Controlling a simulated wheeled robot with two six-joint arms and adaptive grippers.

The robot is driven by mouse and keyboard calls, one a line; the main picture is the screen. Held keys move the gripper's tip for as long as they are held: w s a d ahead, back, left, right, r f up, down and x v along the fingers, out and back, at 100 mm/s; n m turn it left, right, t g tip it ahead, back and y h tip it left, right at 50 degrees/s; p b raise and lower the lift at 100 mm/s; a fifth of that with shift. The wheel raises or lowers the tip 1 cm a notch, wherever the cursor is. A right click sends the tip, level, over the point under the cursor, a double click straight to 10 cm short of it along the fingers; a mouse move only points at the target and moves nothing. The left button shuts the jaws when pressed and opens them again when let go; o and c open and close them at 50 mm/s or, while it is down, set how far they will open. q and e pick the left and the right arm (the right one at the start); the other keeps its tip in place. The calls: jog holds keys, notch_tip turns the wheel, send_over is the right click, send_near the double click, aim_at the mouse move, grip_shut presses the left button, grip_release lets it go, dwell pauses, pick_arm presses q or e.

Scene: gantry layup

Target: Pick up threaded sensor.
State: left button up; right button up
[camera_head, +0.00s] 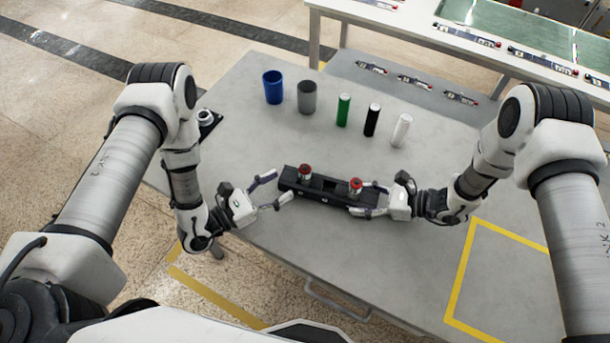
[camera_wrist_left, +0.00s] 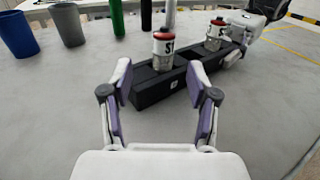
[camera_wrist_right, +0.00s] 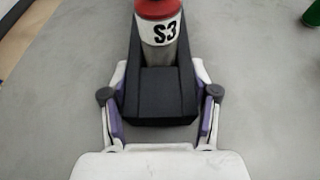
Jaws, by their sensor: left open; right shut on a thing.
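Two grey, red-capped sensors stand upright in a long black holder (camera_head: 325,196) on the table. The left sensor (camera_head: 305,173) shows in the left wrist view (camera_wrist_left: 163,52) with a partly visible label. The right sensor (camera_head: 355,187) reads S3 in the right wrist view (camera_wrist_right: 158,35). My left gripper (camera_head: 284,185) is open and empty at the left end of the holder, its fingers pointing towards it. My right gripper (camera_head: 362,198) is shut on the right end of the black holder, one finger on each side, just short of S3.
Behind the holder stand a blue cup (camera_head: 272,90), a grey cup (camera_head: 307,100), and green (camera_head: 343,112), black (camera_head: 372,122) and white (camera_head: 401,132) cylinders. A small black fixture (camera_head: 207,121) lies at the left edge. The table front right is clear, with yellow tape (camera_head: 461,270).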

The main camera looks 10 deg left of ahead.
aim_at(300, 176)
pick_arm(q)
jog(key=x, duration=0.8)
jog(key=shift+s+d, duration=0.15)
jog(key=shift+s, duration=0.05)
grip_shut()
